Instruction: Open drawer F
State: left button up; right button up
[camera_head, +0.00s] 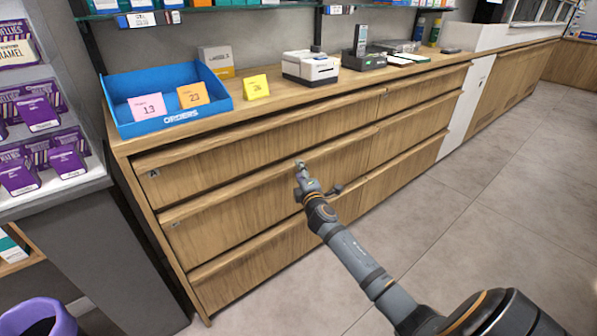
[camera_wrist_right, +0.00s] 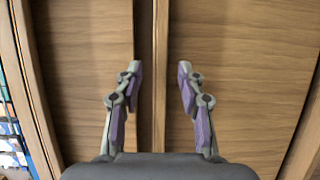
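A wooden counter has drawers in two columns of three rows, and all look shut. The top left drawer (camera_head: 240,141) carries a label reading A. The middle left drawer (camera_head: 230,208) has a small label I cannot read. I cannot make out a letter F on any front. My right gripper (camera_head: 300,167) is by the upper edge of the middle left drawer. In the right wrist view my right gripper (camera_wrist_right: 160,75) is open and empty, its fingers either side of the seam between two wooden fronts (camera_wrist_right: 225,60). Contact cannot be told. My left gripper is not in view.
On the counter top stand a blue orders tray (camera_head: 160,127), a yellow card (camera_head: 256,87), a white printer (camera_head: 310,67) and a card terminal (camera_head: 362,45). A grey display stand (camera_head: 95,225) is at the left. The floor (camera_head: 480,200) at the right is clear.

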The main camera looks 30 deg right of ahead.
jog(key=shift+x, duration=0.9)
grip_shut()
